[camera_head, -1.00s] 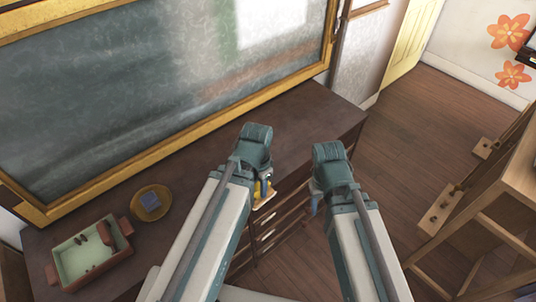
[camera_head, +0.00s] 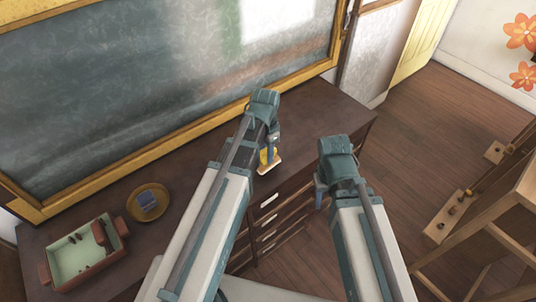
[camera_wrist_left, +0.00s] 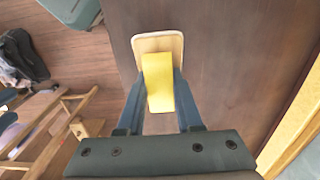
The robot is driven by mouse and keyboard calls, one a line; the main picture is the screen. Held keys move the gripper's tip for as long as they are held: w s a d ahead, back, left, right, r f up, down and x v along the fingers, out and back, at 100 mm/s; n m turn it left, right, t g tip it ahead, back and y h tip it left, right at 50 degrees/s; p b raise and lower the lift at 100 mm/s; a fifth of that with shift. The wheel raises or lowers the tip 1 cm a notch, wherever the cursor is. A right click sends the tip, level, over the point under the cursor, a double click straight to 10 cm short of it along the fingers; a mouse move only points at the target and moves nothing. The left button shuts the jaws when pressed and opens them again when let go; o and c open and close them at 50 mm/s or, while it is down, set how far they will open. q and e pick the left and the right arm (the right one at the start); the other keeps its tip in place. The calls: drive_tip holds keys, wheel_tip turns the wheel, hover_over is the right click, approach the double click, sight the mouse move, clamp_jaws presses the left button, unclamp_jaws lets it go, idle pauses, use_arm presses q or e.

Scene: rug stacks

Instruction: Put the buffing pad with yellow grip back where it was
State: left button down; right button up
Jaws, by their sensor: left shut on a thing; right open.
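The buffing pad with yellow grip (camera_head: 269,166) has a pale wooden base and a yellow handle. It also shows in the left wrist view (camera_wrist_left: 158,44), over the dark top near the front edge. My left gripper (camera_head: 270,150) is shut on its yellow grip, with one blue finger on each side in the left wrist view (camera_wrist_left: 159,92). I cannot tell whether the pad touches the top. My right gripper (camera_head: 320,194) is open and empty, in front of the cabinet.
The dark cabinet top (camera_head: 318,112) runs below the chalkboard (camera_head: 150,80) and is clear at the right. A round wooden dish (camera_head: 160,206) with a blue block (camera_head: 147,200) and a reddish box (camera_head: 118,226) with a pale inside stand at the left. A wooden easel (camera_head: 500,230) stands right.

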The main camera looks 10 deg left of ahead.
use_arm(q)
drive_tip(key=shift+w+a+f, duration=0.1)
drive_tip(key=shift+w, duration=0.8)
drive_tip(key=shift+s+f+b, duration=0.1)
drive_tip(key=shift+f+b, duration=0.5)
drive_tip(key=shift+b, duration=0.05)
wheel_tip(320, 180, down, 2)
drive_tip(key=shift+f+b, duration=0.25)
drive_tip(key=shift+b, duration=1)
drive_tip(key=shift+r, duration=0.15)
drive_tip(key=c, duration=0.6)
unclamp_jaws()
